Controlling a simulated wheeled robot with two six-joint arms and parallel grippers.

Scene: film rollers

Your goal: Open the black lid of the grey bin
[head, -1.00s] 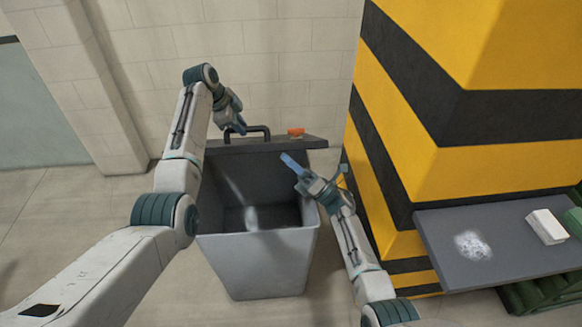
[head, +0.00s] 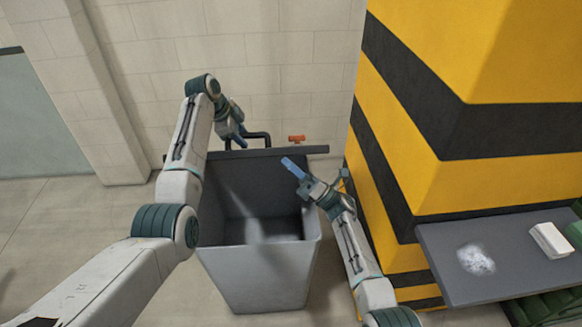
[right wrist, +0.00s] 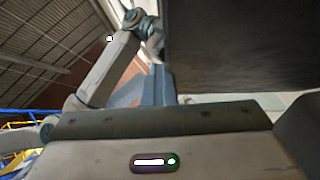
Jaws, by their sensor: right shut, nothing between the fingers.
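The grey bin (head: 262,270) stands open against the wall in the head view, with its dark interior showing. Its black lid (head: 305,151) is raised at the back rim and seen nearly edge-on. A black handle (head: 262,135) stands behind the lid's edge. My left gripper (head: 240,138) is beside the handle's left end; whether it touches or holds it is unclear. My right gripper (head: 289,162) is shut and empty, its blue fingers over the bin opening just in front of the lid. In the right wrist view, the dark lid (right wrist: 245,45) fills the upper right beside the blue fingers (right wrist: 158,88).
A yellow-and-black striped pillar (head: 460,190) stands close to the bin's right. A grey shelf (head: 510,262) with a white block (head: 549,240) is at the lower right. A small orange object (head: 297,138) shows behind the lid. Floor is clear at left.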

